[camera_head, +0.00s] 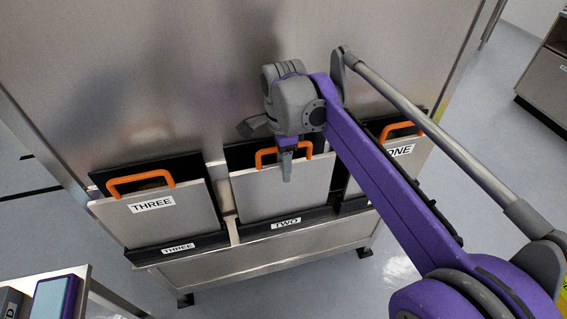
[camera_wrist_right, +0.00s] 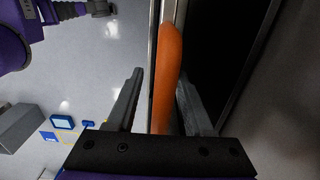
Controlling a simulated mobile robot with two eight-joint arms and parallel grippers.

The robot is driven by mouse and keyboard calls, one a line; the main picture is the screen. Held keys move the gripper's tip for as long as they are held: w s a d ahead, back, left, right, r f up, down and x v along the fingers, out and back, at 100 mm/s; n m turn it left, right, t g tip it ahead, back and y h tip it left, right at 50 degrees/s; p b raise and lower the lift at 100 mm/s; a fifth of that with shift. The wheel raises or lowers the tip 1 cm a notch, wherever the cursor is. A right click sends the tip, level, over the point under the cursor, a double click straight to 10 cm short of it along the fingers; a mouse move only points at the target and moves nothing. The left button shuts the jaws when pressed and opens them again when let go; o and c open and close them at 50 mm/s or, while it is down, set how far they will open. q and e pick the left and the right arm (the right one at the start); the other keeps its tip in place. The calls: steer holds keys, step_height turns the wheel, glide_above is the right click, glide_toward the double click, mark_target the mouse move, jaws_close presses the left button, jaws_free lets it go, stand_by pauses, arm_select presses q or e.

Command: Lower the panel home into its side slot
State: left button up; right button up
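A flat steel panel (camera_head: 262,196) with an orange handle (camera_head: 266,157) stands upright in the middle slot, marked TWO (camera_head: 286,223), on the front of the steel vessel. Its lower edge meets the black slot lip, and I cannot tell how deep it sits. My right gripper (camera_head: 286,166) points down at this handle, with a finger in front of the panel. In the right wrist view the handle (camera_wrist_right: 167,85) runs between the two fingers of my right gripper (camera_wrist_right: 160,95). A gap shows between the left finger and the handle. My left gripper is not seen.
A panel marked THREE (camera_head: 152,217) stands in the left slot. A panel marked ONE (camera_head: 400,165) stands in the right slot, partly covered by my right arm. A small table with a blue-topped box (camera_head: 54,298) stands at the lower left.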

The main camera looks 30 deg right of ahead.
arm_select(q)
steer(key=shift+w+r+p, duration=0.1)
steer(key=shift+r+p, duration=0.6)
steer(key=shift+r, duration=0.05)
arm_select(e)
step_height(320, 180, up, 11)
steer(key=shift+f, duration=0.1)
stand_by(0.3)
